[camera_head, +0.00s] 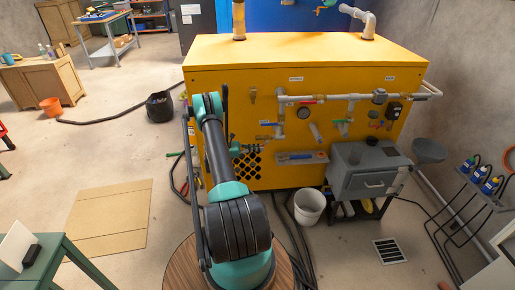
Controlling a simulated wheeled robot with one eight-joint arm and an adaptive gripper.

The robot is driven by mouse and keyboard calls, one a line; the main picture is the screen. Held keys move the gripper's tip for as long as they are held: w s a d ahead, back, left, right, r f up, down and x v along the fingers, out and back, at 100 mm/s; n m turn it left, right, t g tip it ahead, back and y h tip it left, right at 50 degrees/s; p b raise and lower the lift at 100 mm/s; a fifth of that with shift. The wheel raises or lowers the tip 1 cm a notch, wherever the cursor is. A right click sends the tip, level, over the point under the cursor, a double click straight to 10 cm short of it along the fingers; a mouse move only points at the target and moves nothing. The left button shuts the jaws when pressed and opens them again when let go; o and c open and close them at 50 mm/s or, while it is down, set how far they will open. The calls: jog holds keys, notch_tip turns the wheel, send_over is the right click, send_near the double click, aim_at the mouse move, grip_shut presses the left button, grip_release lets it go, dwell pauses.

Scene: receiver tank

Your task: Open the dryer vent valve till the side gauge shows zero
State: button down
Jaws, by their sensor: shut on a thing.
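A yellow cabinet (220,84) carries grey pipework with several small valves on its front. My gripper (262,149) is at the cabinet front, left of centre, just below the vertical pipe (279,120). It is shut on a small valve handle there, mostly hidden by the jaws and very small in view. Which way the handle is turned cannot be told. A round dark-faced gauge (303,113) sits right of that pipe. Its needle and numbers are too small to read. The labels are unreadable.
A tray (302,158) juts from the cabinet below the pipes. A grey box (368,170) on a dark stand and a white bucket (309,205) stand at right. Black hoses (291,240) lie beside my base. A cardboard sheet (105,218) lies on open floor at left.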

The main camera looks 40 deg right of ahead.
dwell(0.3)
jog(key=c, duration=1.9)
grip_release()
jog(key=shift+c, duration=0.2)
jog(key=shift+r, duration=0.1)
